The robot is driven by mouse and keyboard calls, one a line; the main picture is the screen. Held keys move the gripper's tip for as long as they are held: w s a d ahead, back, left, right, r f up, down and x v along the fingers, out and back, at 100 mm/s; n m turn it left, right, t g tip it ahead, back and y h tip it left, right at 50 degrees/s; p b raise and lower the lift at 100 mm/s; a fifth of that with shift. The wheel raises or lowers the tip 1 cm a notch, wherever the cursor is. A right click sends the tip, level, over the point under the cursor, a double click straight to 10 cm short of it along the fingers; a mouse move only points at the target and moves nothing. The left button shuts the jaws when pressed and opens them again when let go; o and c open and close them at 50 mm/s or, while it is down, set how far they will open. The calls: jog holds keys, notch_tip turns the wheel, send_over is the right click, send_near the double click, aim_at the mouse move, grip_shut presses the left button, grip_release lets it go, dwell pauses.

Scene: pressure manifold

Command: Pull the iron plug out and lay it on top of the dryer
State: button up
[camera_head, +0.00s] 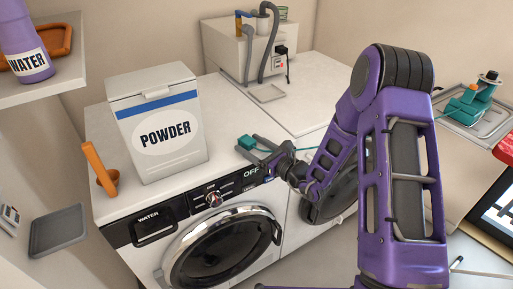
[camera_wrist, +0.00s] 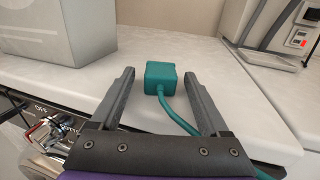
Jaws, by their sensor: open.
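The iron plug, a small teal block (camera_head: 246,142), is on the white top of the left machine, the one with the WATER drawer. The plug shows in the wrist view (camera_wrist: 160,76), with a teal cord leaving its near side. My gripper (camera_head: 248,144) is open, its fingertips on either side of the plug with gaps visible; it also shows in the wrist view (camera_wrist: 159,82). The teal iron (camera_head: 472,101) is at the right on a metal tray. The dryer appears to be the right machine (camera_head: 290,102); its top is white and its front is partly hidden by my arm.
The POWDER box (camera_head: 160,125) and an orange scoop (camera_head: 101,170) stand left on the same machine. A pale unit with hoses (camera_head: 225,50) and a small switch box (camera_head: 281,52) stands at the back. The right machine's top is mostly clear; the teal cord crosses near its front.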

jog(key=v, duration=1.7)
jog(key=shift+d+p, duration=0.2)
jog(key=shift+p, duration=0.15)
jog(key=shift+s, duration=0.15)
